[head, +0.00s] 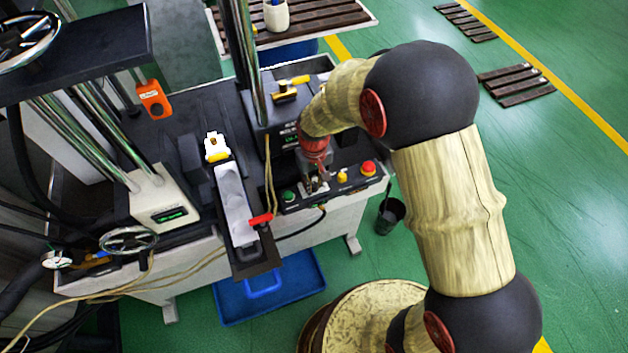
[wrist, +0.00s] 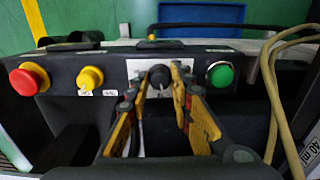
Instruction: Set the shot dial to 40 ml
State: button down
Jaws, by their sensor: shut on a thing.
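The shot dial (wrist: 160,76) is a small black knob on a pale plate of the dark control panel (wrist: 120,62). In the wrist view it sits between the tips of my gripper (wrist: 160,84), whose yellow-brown fingers are shut on its sides. The dial's pointer and its scale marks are too small to read. In the head view my gripper (head: 316,184) reaches down onto the panel (head: 330,190) and hides the dial. A label reading 40 ml (wrist: 313,158) shows at the lower right of the wrist view.
The green button (wrist: 220,74) is right of the dial in the wrist view. The yellow knob (wrist: 90,79) and red button (wrist: 27,79) are to its left. Beige cables (wrist: 272,85) run beside the green button. A red-handled lever (head: 261,219) stands left of the panel.

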aim_at(314, 184)
jog(key=m+p, duration=0.1)
jog(key=m, duration=0.5)
jog(key=m+p, duration=0.1)
jog(key=m, duration=0.5)
jog(key=shift+m, duration=0.3)
dwell(0.4)
jog(key=c, duration=1.8)
grip_release()
jog(key=shift+r, duration=0.1)
notch_tip(314, 184, up, 12)
jog(key=shift+f, duration=0.1)
